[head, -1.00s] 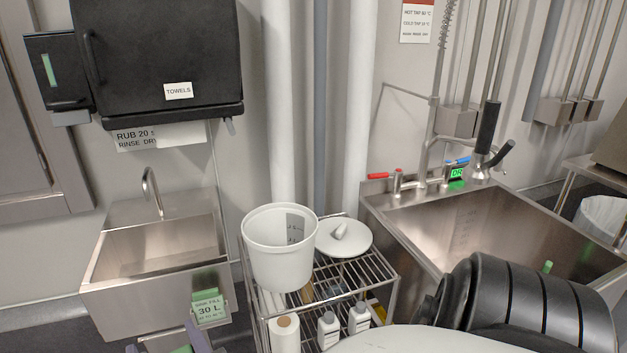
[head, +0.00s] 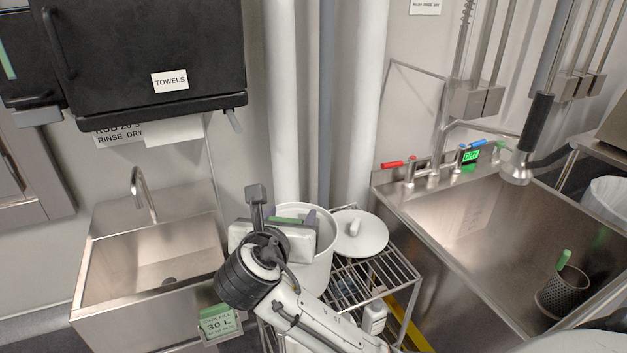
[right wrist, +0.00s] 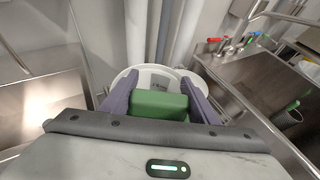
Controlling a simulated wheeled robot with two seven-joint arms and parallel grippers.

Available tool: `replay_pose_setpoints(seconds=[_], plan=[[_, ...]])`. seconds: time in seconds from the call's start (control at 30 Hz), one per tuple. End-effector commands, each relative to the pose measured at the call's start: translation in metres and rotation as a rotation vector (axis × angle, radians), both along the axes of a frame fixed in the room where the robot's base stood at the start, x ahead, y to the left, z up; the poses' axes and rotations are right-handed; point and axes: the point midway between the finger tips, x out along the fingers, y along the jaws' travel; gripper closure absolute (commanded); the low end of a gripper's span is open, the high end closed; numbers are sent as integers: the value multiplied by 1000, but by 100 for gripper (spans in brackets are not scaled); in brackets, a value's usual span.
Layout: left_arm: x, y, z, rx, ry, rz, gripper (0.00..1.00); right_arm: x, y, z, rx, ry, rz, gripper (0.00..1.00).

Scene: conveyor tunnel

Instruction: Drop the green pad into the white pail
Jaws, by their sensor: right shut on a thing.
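The white pail (head: 318,262) stands on a wire rack, its lid off, partly hidden by my right arm in the head view. My right gripper (head: 287,217) is over the near left part of the pail's rim. In the right wrist view its two purple-grey fingers are shut on the green pad (right wrist: 159,104), one at each side. The pail's open mouth (right wrist: 160,78) shows just beyond the pad in that view. A thin green strip of the pad (head: 286,220) shows in the head view. My left gripper is not in view.
The pail's lid (head: 359,234) lies on the wire rack (head: 392,272) beside the pail. A small steel sink (head: 150,262) is at left. A large sink (head: 480,230) at right holds a mesh cup (head: 562,293). A towel dispenser (head: 150,50) hangs above left.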

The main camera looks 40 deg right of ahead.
Motion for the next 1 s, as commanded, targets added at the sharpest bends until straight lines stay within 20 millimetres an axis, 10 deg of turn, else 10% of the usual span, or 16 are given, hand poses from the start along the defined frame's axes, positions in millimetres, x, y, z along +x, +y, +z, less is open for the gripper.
replay_pose_setpoints(seconds=[0.3,1.0], plan=[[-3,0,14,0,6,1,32,64,-84,-3,-1,1,-202,68],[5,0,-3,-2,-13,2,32,69,-93,-64,-2,0,-220,68]])
